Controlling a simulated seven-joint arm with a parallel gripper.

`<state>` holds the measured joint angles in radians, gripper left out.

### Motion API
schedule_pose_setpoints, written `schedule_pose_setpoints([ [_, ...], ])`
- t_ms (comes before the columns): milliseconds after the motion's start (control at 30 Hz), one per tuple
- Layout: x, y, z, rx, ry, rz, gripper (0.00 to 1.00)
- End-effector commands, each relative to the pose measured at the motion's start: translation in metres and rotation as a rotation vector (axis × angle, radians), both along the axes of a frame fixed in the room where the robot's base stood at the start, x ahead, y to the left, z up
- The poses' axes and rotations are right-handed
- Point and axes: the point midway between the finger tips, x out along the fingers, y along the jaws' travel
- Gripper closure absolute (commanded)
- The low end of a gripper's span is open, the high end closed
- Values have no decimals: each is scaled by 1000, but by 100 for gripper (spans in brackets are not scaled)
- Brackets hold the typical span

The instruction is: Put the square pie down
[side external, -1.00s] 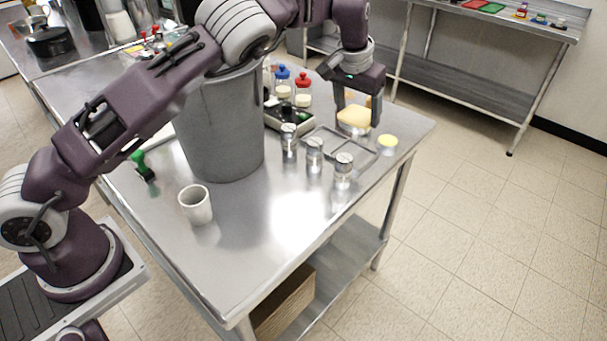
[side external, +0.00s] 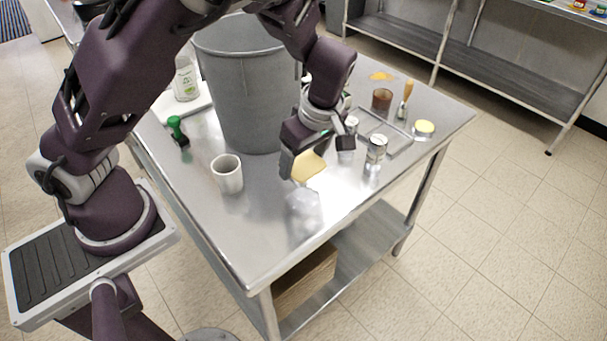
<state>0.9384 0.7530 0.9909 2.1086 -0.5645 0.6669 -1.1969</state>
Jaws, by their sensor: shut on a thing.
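The square pie (side external: 309,167) is pale yellow, with a flat top. My gripper (side external: 314,160) is shut on it, with one dark finger at its left side and the other partly hidden behind the wrist. The pie is over the front part of the steel table (side external: 262,225), between the white cup and the metal tins. A pale reflection shows on the table below it. It looks held above the surface, but the exact gap is hard to tell.
A white cup (side external: 227,174) stands left of the pie, with a big grey bin (side external: 235,90) behind. The table's front is clear.

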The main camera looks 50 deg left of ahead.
Motion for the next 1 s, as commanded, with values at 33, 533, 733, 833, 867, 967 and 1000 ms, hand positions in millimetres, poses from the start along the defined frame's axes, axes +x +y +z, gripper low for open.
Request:
schedule_pose_setpoints([
  [33,-1,1,-9,2,4,1,75],
  [533,0,0,-43,0,0,-1,75],
  [733,0,0,-44,0,1,-2,6],
  [833,0,0,-44,0,1,-2,6],
  [867,0,0,-44,0,1,-2,6],
  [967,0,0,-43,0,1,-2,6],
  [1000,1,0,-42,-1,0,-2,6],
])
